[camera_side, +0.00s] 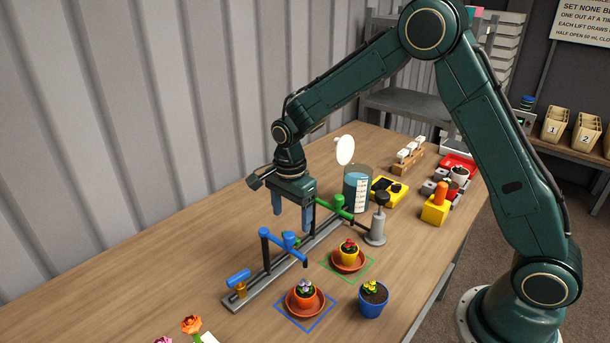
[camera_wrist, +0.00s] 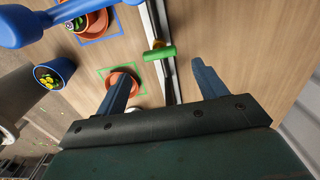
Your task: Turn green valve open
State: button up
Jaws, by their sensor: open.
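The green valve shows in the wrist view as a short green handle (camera_wrist: 160,52) on a brass stem, lying across the dark rail. It is just ahead of the gap between my fingers, and I see no contact. In the side view the handle does not show clearly behind my gripper; the green pipe (camera_side: 325,204) shows to the right of my fingers. My gripper (camera_side: 291,222) is open and empty, pointing down above the rail (camera_side: 262,286). Both fingers also show in the wrist view (camera_wrist: 160,70).
A blue handle (camera_side: 238,278) and blue pipe (camera_side: 285,240) are on the rail's near part. Potted flowers stand in front, in the green outline (camera_side: 372,263), the blue outline (camera_side: 309,329) and a blue pot (camera_side: 372,305). A water beaker (camera_side: 356,190) stands behind. The left table is clear.

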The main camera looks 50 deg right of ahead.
jog(key=shift+f, duration=2.65)
jog(key=shift+c, duration=0.4)
jog(key=c, duration=0.9)
